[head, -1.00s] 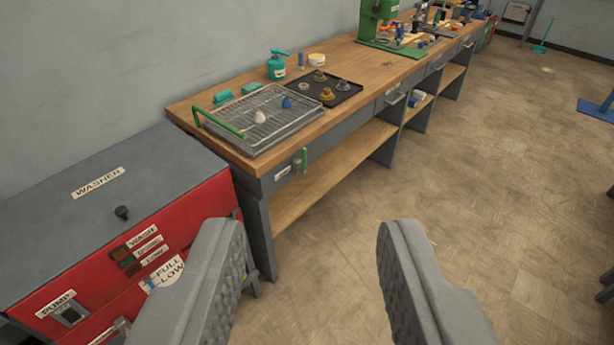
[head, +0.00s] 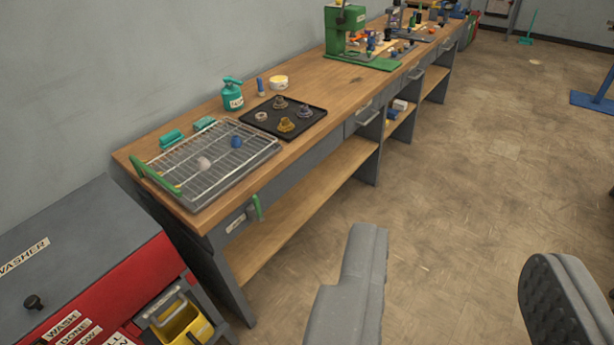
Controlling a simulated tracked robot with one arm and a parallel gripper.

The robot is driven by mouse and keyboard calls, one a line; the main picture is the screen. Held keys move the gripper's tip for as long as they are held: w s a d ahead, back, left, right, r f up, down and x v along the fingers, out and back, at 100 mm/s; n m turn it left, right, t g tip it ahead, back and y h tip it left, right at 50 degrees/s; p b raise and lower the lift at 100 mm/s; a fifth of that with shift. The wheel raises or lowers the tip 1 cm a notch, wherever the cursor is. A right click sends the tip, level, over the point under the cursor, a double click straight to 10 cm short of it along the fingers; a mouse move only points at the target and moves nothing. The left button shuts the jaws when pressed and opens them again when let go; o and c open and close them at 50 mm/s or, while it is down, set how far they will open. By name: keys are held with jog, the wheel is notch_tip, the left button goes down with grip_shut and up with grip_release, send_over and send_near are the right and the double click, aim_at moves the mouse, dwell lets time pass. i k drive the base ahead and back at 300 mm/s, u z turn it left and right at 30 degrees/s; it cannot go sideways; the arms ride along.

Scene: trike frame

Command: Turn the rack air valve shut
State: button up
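The green lever (head: 257,207), which looks like the rack air valve, sits on the front edge of the workbench, below the wire rack (head: 213,160). It stands roughly upright beside a small white label (head: 235,223) too small to read. My gripper (head: 455,250) is open and empty, its two grey fingers wide apart over the floor. It is to the right of the lever in the picture and apart from it.
The wooden workbench (head: 318,98) runs away to the upper right, with a black tray (head: 290,122), a teal can (head: 232,95) and a green press (head: 345,35). The red washer (head: 130,278) and a yellow bucket (head: 183,325) stand at lower left. The floor on the right is mostly clear.

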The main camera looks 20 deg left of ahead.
aim_at(260, 217)
jog(key=u, duration=0.05)
jog(key=i, duration=1.25)
jog(key=u, duration=0.45)
